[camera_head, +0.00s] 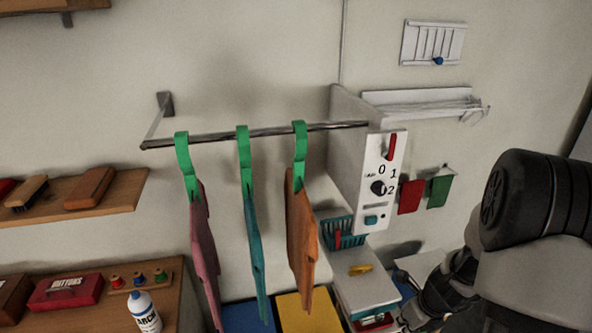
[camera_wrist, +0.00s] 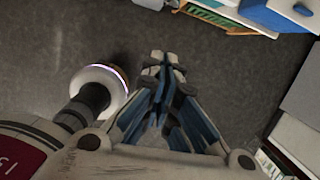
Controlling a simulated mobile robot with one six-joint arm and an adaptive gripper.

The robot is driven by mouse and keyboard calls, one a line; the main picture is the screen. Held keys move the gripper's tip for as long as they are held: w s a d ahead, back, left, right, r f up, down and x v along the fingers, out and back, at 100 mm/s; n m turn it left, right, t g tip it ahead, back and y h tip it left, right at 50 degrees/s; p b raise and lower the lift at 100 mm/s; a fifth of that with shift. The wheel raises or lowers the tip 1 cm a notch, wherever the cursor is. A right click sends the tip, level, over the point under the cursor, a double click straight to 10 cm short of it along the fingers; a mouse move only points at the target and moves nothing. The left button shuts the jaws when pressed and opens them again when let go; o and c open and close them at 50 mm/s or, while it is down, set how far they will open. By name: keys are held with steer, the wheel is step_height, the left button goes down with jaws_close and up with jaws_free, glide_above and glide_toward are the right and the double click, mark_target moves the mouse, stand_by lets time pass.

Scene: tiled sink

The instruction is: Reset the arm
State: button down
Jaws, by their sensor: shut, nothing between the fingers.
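My arm shows at the right edge of the head view, in front of the wall. My gripper (camera_wrist: 163,62) points away from the wrist camera over a dark grey floor (camera_wrist: 215,75). Its fingers are together with nothing between them. In the head view the end of my arm is low at the right, partly cut off by the frame, and its fingertips cannot be made out there.
A metal rail (camera_head: 265,132) carries several green clips with a pink cloth (camera_head: 205,250), a teal cloth (camera_head: 254,250) and an orange cloth (camera_head: 301,240). A white dial box (camera_head: 378,185) stands right of them. Wooden shelves and a white bottle (camera_head: 144,312) are at left.

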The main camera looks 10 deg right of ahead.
steer(key=a+r+n+t+b, duration=0.1)
steer(key=a+r+n+b, duration=0.4)
steer(key=a+r+n, duration=0.75)
steer(key=s+a+r+n+b, duration=0.1)
steer(key=s+a+n+b, duration=0.2)
steer(key=s+n, duration=0.5)
steer(key=s+a+r+n+b, duration=0.1)
steer(key=s+a+n+b, duration=0.3)
steer(key=s+n, duration=0.4)
steer(key=a+n, duration=0.1)
steer(key=n, duration=0.4)
steer(key=shift+t, duration=0.4)
steer(key=shift+s+a+n, duration=0.1)
steer(key=shift+n, duration=0.15)
